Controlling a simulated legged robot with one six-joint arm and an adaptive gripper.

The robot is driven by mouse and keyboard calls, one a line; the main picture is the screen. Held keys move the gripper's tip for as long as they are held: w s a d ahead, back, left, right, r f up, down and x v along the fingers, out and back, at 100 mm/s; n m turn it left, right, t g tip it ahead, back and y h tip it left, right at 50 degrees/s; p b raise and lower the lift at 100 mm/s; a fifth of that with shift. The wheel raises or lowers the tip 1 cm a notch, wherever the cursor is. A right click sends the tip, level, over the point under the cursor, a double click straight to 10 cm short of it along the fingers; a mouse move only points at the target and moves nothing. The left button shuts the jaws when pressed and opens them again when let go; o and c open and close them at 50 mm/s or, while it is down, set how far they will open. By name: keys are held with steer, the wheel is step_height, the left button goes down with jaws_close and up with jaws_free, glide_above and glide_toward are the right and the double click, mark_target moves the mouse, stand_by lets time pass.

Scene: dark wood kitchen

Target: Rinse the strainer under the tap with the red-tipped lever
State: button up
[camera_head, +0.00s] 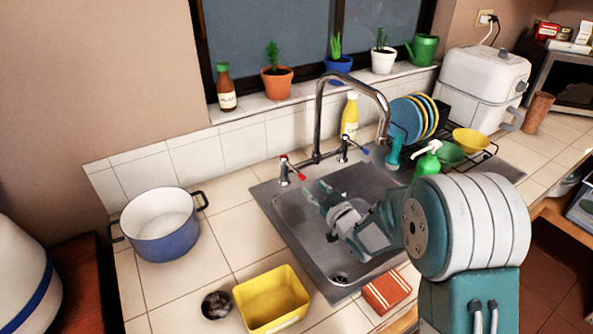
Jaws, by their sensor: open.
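The red-tipped lever (298,174) stands at the back left of the sink (318,258), beside the tall curved metal tap (318,115). My gripper (318,190) is open and empty above the sink basin, its fingers pointing up and left toward the red tip, with a small gap seeming to remain. I see no water from the tap. I cannot pick out the strainer for sure: a small dark round item (216,304) lies on the counter at front left, and a dark round fitting (340,278) sits at the basin floor. My arm hides part of the sink's right side.
A blue-tipped lever (357,147) stands right of the tap's base. A blue pot (160,225) and a yellow tub (271,300) stand left of the sink. A dish rack (478,152) with plates and bowls, and a green soap bottle (428,161), crowd the right.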

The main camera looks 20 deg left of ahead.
mark_target(297, 169)
steer(key=x, duration=0.9)
steer(key=shift+w+a, duration=0.15)
jaws_close()
